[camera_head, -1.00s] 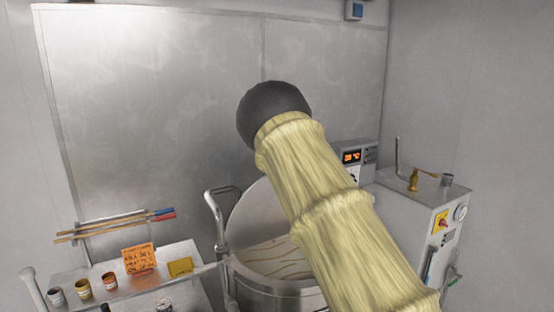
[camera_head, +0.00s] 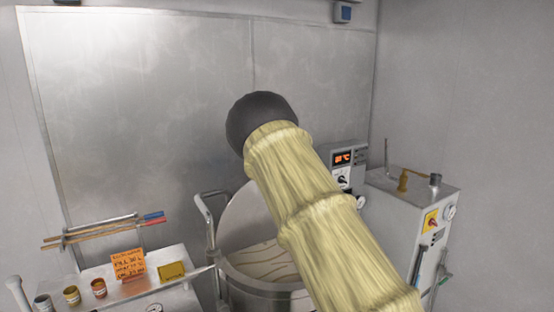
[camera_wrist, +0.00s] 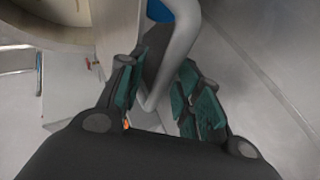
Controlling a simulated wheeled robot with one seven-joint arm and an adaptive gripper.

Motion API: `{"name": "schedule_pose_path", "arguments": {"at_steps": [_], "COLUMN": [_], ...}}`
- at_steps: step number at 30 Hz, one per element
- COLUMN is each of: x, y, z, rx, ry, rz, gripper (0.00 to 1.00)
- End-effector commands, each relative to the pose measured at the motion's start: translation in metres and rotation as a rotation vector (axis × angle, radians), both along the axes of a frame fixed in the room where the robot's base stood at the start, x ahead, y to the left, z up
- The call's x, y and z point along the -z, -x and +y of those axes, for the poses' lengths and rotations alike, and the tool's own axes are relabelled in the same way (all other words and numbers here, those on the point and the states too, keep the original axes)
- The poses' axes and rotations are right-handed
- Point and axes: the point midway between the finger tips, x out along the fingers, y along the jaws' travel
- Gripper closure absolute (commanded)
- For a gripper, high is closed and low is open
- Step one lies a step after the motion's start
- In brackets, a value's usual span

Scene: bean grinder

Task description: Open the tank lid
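The round metal tank (camera_head: 262,287) stands low in the middle of the head view. It holds a pale, cream-coloured content with brown swirls. Its lid (camera_head: 240,217) stands raised and tilted up at the back of the rim, partly hidden by my arm. A bent metal tube handle (camera_head: 208,220) rises at the tank's left. My gripper (camera_wrist: 160,98) shows in the wrist view, its teal-padded fingers apart. A grey bent bar (camera_wrist: 176,62) runs between them; I cannot tell whether they touch it. My gripper is hidden in the head view.
At left, a small table (camera_head: 190,299) holds jars, an orange note (camera_head: 128,265) and a yellow note (camera_head: 171,272). A control box with a red display (camera_head: 342,158) and a white cabinet (camera_head: 415,205) stand at right. Metal wall panels close the back.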

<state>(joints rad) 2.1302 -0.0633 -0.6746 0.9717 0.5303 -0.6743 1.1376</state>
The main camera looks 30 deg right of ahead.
Motion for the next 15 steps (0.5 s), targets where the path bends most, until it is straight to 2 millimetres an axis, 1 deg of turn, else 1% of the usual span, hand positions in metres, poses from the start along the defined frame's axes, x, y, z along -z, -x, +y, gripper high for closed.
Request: {"name": "schedule_pose_path", "arguments": {"at_steps": [4, 8, 11, 15], "x": [-0.001, -0.007, -0.016, -0.034], "y": [0.000, 0.003, 0.009, 0.021], "z": [0.001, 0.004, 0.008, 0.015], "rx": [-0.001, -0.001, -0.001, 0.000], "ry": [0.000, -0.001, -0.001, -0.001], "rz": [0.000, -0.002, -0.001, -0.002], "gripper": [0.66, 0.66, 0.66, 0.66]}}
